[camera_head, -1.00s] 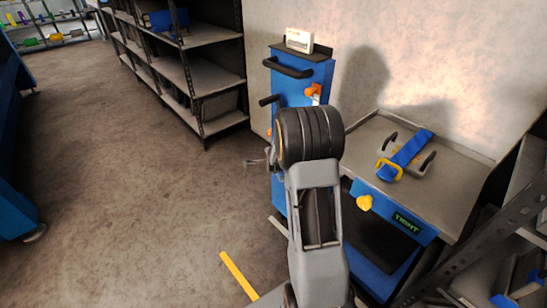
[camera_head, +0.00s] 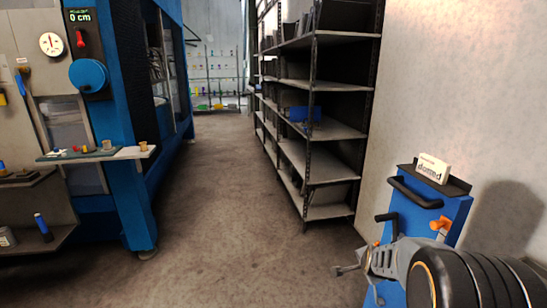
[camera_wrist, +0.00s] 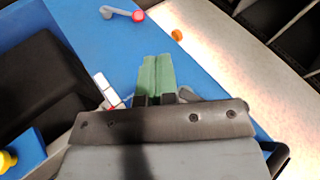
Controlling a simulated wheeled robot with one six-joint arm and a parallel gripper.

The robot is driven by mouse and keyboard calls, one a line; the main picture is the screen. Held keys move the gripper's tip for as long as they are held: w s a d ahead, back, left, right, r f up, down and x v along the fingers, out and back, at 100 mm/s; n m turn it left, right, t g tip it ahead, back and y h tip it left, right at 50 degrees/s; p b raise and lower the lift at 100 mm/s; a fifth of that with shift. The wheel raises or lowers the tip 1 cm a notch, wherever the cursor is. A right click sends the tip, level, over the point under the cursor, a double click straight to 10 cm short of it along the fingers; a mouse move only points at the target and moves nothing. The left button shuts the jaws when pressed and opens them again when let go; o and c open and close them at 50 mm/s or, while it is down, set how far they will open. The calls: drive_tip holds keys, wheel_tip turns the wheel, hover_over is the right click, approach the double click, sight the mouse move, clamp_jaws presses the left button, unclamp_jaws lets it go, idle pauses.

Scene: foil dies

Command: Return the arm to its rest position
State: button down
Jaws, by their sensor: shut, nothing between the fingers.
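My arm enters the head view at the lower right, its dark ringed joint close to the camera. My gripper (camera_head: 350,269) points left from it, small and partly hidden by the arm, in front of a blue cabinet (camera_head: 446,213). In the wrist view the two green-padded fingers of my gripper (camera_wrist: 156,75) lie together, with nothing between them. Behind them is a blue surface (camera_wrist: 75,22). I see no object held.
A dark shelf rack (camera_head: 309,125) stands along the right wall. A blue machine (camera_head: 125,150) with a small ledge (camera_head: 97,154) stands at the left. The floor (camera_head: 222,190) between them is clear. A white box (camera_head: 433,168) sits on the cabinet top.

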drive_tip(key=s+a+r+n+g+p, duration=0.1)
drive_tip(key=s+a+r+n+p, duration=0.3)
drive_tip(key=s+r, duration=0.3)
drive_tip(key=s+a+r+n+g+y+p, duration=0.1)
drive_tip(key=s+a+r+n+g+p, duration=0.1)
drive_tip(key=s+a+r+n+p, duration=0.3)
drive_tip(key=s+a+r+n+g+y+p, duration=0.1)
drive_tip(key=s+a+r+n+p, duration=0.3)
drive_tip(key=s+r, duration=0.6)
wheel_tip(320, 180, up, 3)
drive_tip(key=shift+a+r+n+p, duration=0.1)
drive_tip(key=shift+a+n+p, duration=0.2)
drive_tip(key=shift+n+p, duration=0.6)
